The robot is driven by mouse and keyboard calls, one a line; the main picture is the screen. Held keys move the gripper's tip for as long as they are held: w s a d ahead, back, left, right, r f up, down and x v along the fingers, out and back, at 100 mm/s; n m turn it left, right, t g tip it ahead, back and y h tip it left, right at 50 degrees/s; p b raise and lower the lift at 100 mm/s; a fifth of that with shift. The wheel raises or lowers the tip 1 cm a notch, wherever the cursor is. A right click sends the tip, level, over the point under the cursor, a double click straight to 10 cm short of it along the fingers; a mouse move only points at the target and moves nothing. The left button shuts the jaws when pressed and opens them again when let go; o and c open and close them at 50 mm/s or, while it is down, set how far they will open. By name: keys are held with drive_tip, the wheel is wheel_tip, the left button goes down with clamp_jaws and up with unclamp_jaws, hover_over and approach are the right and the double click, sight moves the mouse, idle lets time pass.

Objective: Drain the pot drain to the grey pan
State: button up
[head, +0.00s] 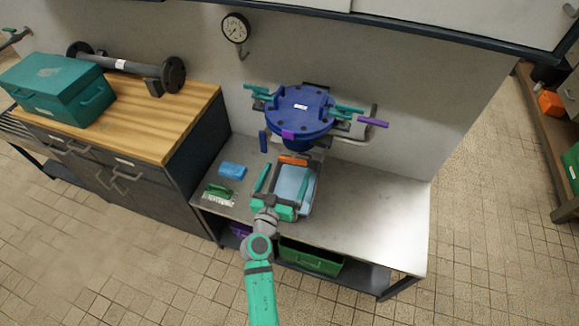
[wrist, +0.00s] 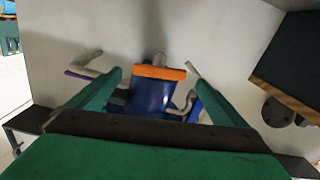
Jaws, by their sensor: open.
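The pot (head: 300,108) is a round blue vessel with a bolted lid, mounted by the wall above the steel bench. An orange bar handle (head: 292,160) shows low at its front, and in the wrist view the orange bar (wrist: 160,73) crosses the blue body (wrist: 151,97). My gripper (head: 283,178) is open and empty, over the bench in front of the pot. In the wrist view its green fingers (wrist: 160,92) stand on either side of the orange bar, which looks apart from them. A pale blue-grey pan (head: 297,184), likely the grey pan, lies below, partly hidden by my gripper.
A purple-ended lever (head: 372,122) juts right of the pot. A blue block (head: 232,170) and a green-handled brush (head: 219,191) lie left on the steel bench (head: 375,200), whose right part is clear. A green bin (head: 311,260) sits below. A teal toolbox (head: 58,88) stands far left.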

sight(292, 162)
drive_tip(key=shift+x, duration=1.75)
drive_tip(key=shift+c, duration=0.6)
drive_tip(key=c, duration=0.9)
drive_tip(key=shift+d, duration=0.1)
